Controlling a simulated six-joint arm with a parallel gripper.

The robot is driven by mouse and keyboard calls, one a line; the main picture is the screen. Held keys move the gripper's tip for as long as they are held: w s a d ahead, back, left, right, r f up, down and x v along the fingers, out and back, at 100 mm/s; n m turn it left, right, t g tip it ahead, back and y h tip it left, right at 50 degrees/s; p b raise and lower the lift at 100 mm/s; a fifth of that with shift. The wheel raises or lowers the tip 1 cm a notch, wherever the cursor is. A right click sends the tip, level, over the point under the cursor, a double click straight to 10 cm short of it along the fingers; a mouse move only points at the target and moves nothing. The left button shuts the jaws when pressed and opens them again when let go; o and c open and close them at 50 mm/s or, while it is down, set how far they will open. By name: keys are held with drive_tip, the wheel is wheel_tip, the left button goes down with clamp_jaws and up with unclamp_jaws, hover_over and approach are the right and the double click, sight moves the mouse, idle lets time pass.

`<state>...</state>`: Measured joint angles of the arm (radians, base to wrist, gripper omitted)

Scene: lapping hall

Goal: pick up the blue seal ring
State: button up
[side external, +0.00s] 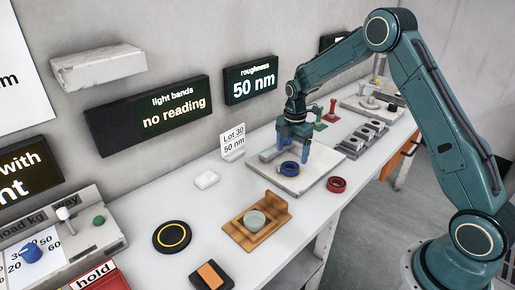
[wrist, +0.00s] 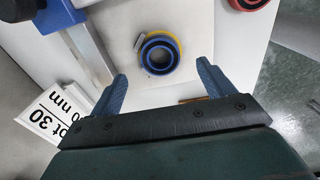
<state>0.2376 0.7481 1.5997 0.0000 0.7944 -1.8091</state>
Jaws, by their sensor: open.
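The blue seal ring (side external: 289,172) lies flat on a pale square plate (side external: 318,166) on the bench. In the wrist view the ring (wrist: 158,70) sits ahead of my fingertips, roughly centred between them, with a yellow edge showing around its upper right side. My gripper (side external: 295,146) points down above the plate, close over the ring, and does not hold it. In the wrist view my gripper (wrist: 162,69) is open, with its two blue fingers spread wider than the ring. I cannot tell the exact height of the fingertips above the plate.
A red ring (side external: 336,184) lies on the bench at right. A wooden fixture (side external: 239,232) holds a grey disc in front. A lot card (side external: 233,142) stands behind, near the wall.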

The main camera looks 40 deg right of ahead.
sight(291, 162)
drive_tip(key=shift+a+f, duration=0.1)
drive_tip(key=shift+f, duration=2.55)
drive_tip(key=c, duration=1.2)
drive_tip(key=shift+o, duration=0.2)
drive_tip(key=shift+r, duration=0.15)
wheel_tip(291, 162, up, 20)
